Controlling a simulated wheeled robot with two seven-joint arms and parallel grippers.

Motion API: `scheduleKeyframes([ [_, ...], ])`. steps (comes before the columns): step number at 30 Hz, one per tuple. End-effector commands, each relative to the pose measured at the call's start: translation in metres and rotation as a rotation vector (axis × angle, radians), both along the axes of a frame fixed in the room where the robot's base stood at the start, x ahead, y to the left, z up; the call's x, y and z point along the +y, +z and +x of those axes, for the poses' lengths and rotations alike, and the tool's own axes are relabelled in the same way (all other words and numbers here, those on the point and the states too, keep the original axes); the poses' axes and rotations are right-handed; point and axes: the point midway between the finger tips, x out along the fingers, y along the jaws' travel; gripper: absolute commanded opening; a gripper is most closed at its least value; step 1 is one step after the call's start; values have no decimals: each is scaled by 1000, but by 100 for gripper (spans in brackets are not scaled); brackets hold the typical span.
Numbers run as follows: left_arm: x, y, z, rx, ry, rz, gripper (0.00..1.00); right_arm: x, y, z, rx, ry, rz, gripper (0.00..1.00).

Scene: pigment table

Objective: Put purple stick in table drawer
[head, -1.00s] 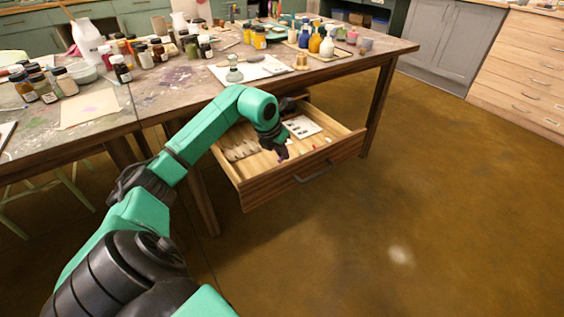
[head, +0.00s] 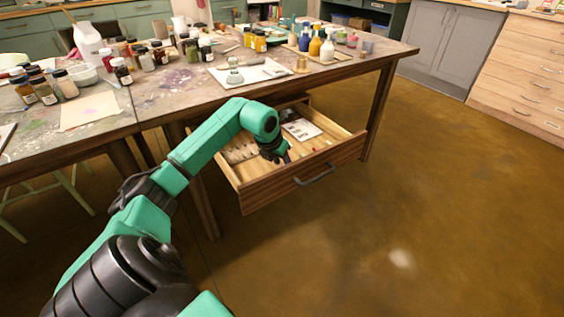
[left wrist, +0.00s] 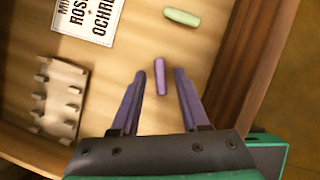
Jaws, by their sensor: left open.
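The purple stick (left wrist: 159,76) lies in the open table drawer (head: 262,195), in the gap between my left gripper's fingertips in the left wrist view. My left gripper (left wrist: 159,71) is open, with one purple-tinted finger on each side of the stick and visible space between them and it. In the head view my left gripper (head: 288,159) reaches down inside the drawer, near its front panel. The stick cannot be made out in the head view. My right gripper is not in view.
The drawer also holds a green stick (left wrist: 182,17), a printed card (left wrist: 88,18) and a notched rack (left wrist: 62,97). The drawer's wooden front wall (left wrist: 250,50) is close to the gripper. Jars and bottles crowd the tabletop (head: 190,85) above. The floor at right is clear.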

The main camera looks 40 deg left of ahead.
Motion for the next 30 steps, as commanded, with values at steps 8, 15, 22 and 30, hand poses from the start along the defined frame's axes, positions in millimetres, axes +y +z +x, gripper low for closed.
scheduleKeyframes([
  [8, -1, 56, -23, -2, -1, 8, 45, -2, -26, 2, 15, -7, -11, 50],
  [15, -4, 103, -46, -1, 0, 3, 45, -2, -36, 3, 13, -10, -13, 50],
  [22, -5, 111, -50, 0, -1, 0, 45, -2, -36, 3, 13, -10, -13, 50],
  [30, -5, 111, -49, 0, 0, 0, 45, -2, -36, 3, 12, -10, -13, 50],
])
